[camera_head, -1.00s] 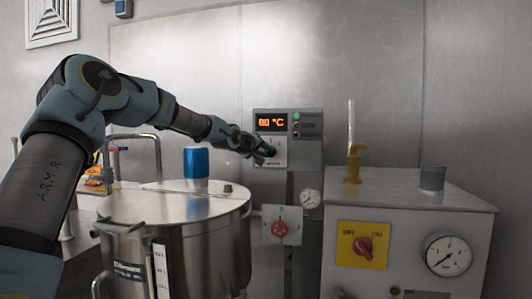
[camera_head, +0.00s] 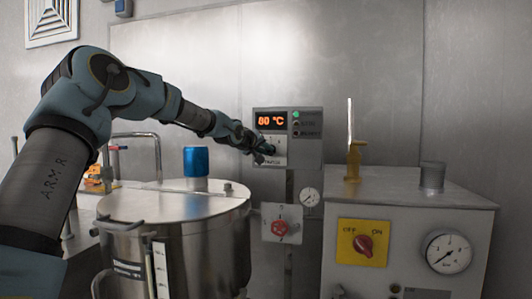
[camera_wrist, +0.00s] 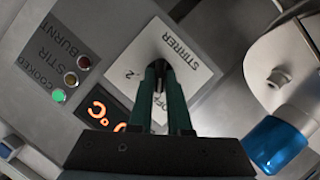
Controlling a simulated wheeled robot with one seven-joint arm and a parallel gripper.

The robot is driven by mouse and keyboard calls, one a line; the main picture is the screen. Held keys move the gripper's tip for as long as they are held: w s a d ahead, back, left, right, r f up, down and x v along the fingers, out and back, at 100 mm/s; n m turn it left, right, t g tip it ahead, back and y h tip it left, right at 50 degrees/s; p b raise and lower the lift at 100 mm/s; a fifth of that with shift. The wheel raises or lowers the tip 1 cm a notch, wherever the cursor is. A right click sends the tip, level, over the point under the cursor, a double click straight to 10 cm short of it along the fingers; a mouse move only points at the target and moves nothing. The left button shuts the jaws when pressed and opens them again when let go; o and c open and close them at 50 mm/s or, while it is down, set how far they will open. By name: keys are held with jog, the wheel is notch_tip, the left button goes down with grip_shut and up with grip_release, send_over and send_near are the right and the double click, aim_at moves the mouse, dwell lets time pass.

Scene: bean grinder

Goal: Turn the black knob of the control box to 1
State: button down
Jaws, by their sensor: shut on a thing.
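The grey control box (camera_head: 310,152) hangs on the back wall, with an orange "80 °C" display (camera_head: 271,121) and a white "STIRRER" plate (camera_head: 280,159). My gripper (camera_head: 265,150) is at this plate. In the wrist view my gripper (camera_wrist: 159,66) is shut on the black knob (camera_wrist: 160,74), its two green fingers on either side. The fingers hide most of the knob, so I cannot tell which mark it points to. On the plate (camera_wrist: 188,52) "OFF" and "2" show; I cannot make out the "1". A green light (camera_wrist: 58,96) is lit beside "COOKED".
A steel pot (camera_head: 180,235) with a blue cylinder (camera_head: 196,161) on its lid stands below my arm. A red valve knob (camera_head: 280,229) is below the box. A grey machine (camera_head: 425,200) with a red switch (camera_head: 364,245) and a gauge (camera_head: 448,252) stands right.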

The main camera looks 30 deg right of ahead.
jog(key=shift+s+d+r+m+t+y+b, duration=0.1)
jog(key=shift+m+t+y+b, duration=0.5)
jog(key=shift+m+b, duration=0.75)
jog(key=shift+s+d+m+t+y+b, duration=0.1)
jog(key=shift+m+t+y+b, duration=0.2)
jog(key=shift+m+y+b, duration=0.8)
jog(key=shift+b, duration=0.5)
jog(key=c, duration=0.9)
grip_release()
jog(key=shift+o, duration=0.2)
jog(key=b+v, duration=0.2)
jog(key=v, duration=0.8)
jog(key=shift+s+a+b, duration=0.25)
jog(key=shift+a+b, duration=0.1)
